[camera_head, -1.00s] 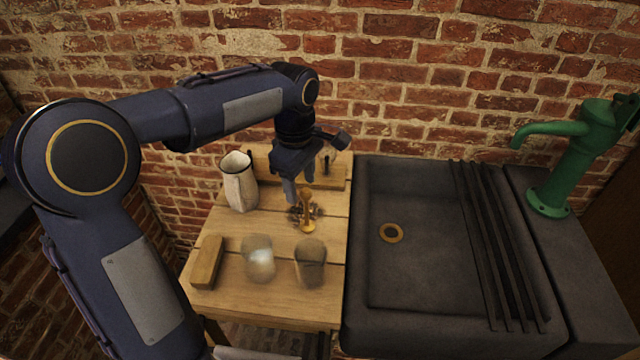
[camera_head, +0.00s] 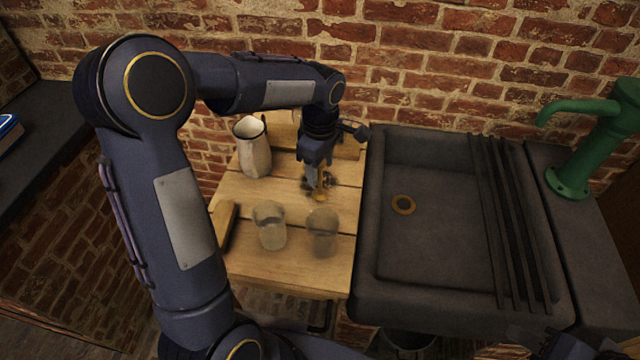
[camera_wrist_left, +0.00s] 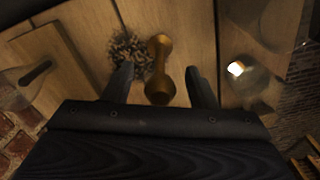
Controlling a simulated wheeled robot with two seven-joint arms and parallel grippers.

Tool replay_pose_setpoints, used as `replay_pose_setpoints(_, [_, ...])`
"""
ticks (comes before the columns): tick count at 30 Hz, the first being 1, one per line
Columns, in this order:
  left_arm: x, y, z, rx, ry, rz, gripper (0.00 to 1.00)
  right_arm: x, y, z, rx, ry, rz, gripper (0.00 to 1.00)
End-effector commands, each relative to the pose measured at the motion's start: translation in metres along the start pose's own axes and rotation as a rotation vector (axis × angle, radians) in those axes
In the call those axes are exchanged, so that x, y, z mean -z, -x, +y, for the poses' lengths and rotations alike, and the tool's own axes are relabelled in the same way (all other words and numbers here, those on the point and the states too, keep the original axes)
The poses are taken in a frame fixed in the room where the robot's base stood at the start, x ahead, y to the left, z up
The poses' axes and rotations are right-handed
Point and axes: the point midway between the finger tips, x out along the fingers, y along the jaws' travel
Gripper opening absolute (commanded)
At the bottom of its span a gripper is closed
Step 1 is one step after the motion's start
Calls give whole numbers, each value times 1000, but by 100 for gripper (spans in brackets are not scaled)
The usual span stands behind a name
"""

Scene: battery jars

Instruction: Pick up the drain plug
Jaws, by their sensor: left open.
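The drain plug appears to be the brass piece with a narrow waist (camera_head: 321,191) on the wooden table; it also shows in the left wrist view (camera_wrist_left: 160,68). A small heap of grey bits or chain (camera_wrist_left: 128,54) lies beside it. My left gripper (camera_head: 318,186) points down over the brass piece. In the left wrist view its two fingers (camera_wrist_left: 160,84) are apart, one on each side of the brass piece, with gaps visible. A dark part at the lower right edge of the head view looks like my right gripper (camera_head: 575,346); its fingers are unclear.
Two clear glass jars (camera_head: 270,232) (camera_head: 322,235) stand at the table's front, near the gripper. A white jug (camera_head: 253,150) is behind left, a wooden block (camera_head: 226,222) at the left edge.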

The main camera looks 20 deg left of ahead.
Motion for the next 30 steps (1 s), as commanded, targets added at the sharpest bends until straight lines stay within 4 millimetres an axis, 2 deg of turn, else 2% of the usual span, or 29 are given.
replay_pose_setpoints(3, [0, 0, 0, 0, 0, 0, 49, 0, 0, 0, 0, 0, 0, 36])
replay_pose_setpoints(12, [0, 0, 0, 0, 0, 0, 10, 0, 0, 0, 0, 0, 0, 36])
replay_pose_setpoints(15, [0, 0, 0, 0, 0, 0, 0, 0, 0, 0, 0, 0, 0, 36])
replay_pose_setpoints(30, [0, 3, 1, -2, 0, 0, 0, 0, 0, 0, 0, 0, 0, 36])
